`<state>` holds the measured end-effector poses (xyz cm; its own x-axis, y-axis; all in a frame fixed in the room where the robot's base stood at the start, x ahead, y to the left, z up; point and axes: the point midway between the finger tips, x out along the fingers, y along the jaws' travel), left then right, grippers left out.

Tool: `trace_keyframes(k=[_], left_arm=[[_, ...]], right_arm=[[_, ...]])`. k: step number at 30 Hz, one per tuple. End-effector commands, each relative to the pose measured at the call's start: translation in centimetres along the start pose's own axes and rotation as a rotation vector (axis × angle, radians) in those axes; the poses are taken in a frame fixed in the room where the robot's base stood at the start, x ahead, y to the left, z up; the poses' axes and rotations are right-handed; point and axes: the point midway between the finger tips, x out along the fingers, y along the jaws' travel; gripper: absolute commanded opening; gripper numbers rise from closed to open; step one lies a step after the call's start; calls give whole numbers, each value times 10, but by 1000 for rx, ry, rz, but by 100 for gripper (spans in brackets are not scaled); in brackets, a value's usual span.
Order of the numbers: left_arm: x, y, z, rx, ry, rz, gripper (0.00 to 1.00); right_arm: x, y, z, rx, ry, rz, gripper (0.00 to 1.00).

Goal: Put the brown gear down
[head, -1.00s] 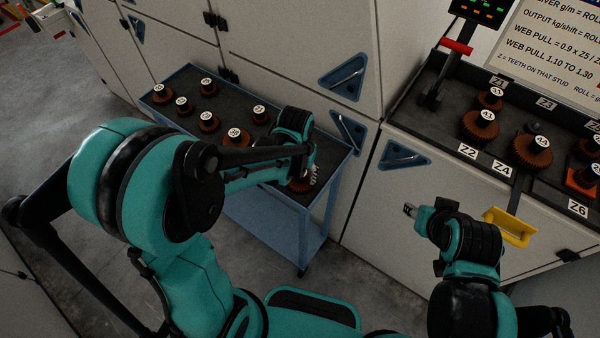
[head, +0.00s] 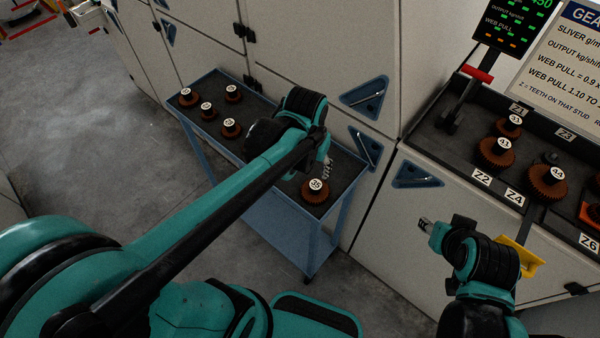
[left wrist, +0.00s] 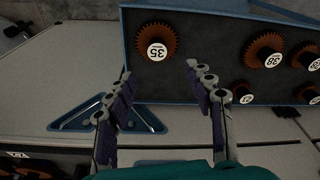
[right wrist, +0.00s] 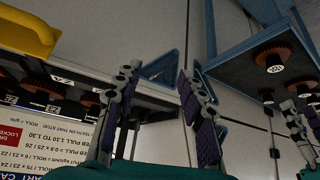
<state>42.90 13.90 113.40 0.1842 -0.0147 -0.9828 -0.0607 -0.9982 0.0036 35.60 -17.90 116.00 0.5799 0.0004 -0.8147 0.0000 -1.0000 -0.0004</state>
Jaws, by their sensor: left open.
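The brown gear marked 35 (head: 315,191) stands upright on the near right end of the blue cart's dark top (head: 345,165). It also shows in the left wrist view (left wrist: 157,42), number side toward the camera, beyond my fingertips. My left gripper (head: 327,168) is open and empty, just behind and above this gear, apart from it. In the left wrist view its two fingers (left wrist: 160,84) are spread with nothing between them. My right gripper (head: 426,226) is open and empty in front of the machine, and its spread fingers show in the right wrist view (right wrist: 158,80).
Several other brown gears (head: 230,128) stand on the cart's far left part; my left arm hides its middle. At right, a machine shelf holds gears on studs (head: 497,152), with a red-handled lever (head: 477,74) and yellow handle (head: 522,258). Cabinet doors (head: 310,50) stand close behind the cart.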

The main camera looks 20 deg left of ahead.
Motion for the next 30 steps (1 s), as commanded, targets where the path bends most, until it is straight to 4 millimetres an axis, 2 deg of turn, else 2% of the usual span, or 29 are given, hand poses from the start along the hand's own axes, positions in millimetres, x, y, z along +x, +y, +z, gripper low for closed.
trace_keyframes(k=[6, 12, 17, 26, 30], left_arm=[[-29, -19, 38, -30, 209, -7, 53], [-38, -30, 62, -49, 368, -21, 53], [-40, -33, 70, -54, 426, -27, 53], [-40, -34, 70, -55, 434, -28, 53], [-32, -34, 71, -55, 434, -28, 53]], right_arm=[[0, 0, 0, 0, 0, 0, 40], [0, 0, 0, 0, 0, 0, 40], [0, 0, 0, 0, 0, 0, 40], [0, 0, 0, 0, 0, 0, 40], [7, 0, 5, 0, 0, 0, 40]])
